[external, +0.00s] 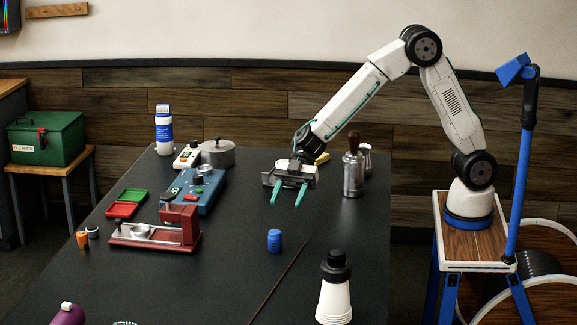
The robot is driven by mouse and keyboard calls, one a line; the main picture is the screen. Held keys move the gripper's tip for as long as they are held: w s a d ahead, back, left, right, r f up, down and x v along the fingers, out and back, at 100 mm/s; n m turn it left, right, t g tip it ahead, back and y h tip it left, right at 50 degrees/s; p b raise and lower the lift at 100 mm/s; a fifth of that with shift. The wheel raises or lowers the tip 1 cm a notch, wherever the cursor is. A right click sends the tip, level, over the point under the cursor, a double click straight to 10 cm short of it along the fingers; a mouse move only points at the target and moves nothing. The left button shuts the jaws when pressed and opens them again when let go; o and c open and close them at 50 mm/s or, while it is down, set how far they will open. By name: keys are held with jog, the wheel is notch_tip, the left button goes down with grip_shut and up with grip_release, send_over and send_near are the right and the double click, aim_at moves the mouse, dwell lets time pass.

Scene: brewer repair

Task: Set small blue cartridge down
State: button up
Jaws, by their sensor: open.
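A small blue cartridge (274,241) stands upright on the dark table, near the middle. My gripper (287,198) is above and slightly to the right of it, with its two teal fingers spread apart and pointing down. The gripper is open and holds nothing. There is a visible gap between the fingertips and the cartridge in the picture.
A thin dark rod (278,284) lies just in front of the cartridge. A white bottle with a black cap (335,290) stands at the front right. A red press-like device (180,225) and a blue unit (205,192) stand to the left. A metal shaker (352,172) stands behind right.

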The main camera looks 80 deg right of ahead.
jog(key=w+d+r+m+t+h, duration=0.1)
jog(key=d+r+m+t+h, duration=0.4)
jog(key=d, duration=0.4)
jog(key=w+d+r+m+t+h, duration=0.2)
jog(key=d+r+t+h, duration=0.15)
jog(key=d+r, duration=0.45)
jog(key=s+d+m+h, duration=0.4)
jog(key=s+d, duration=0.3)
jog(key=d, duration=0.3)
jog(key=s+d+f+m+g+h, duration=0.15)
jog(key=s+d, duration=0.25)
jog(key=s, duration=0.4)
jog(key=s+d+f+m+g+h, duration=0.1)
jog(key=s+d+m+g, duration=0.2)
jog(key=s, duration=0.5)
jog(key=s+a+f+g+y, duration=0.2)
jog(key=s+g, duration=0.3)
jog(key=s, duration=1.1)
jog(key=shift+a+f, duration=0.3)
jog(key=shift+f, duration=0.15)
jog(key=shift+s, duration=0.1)
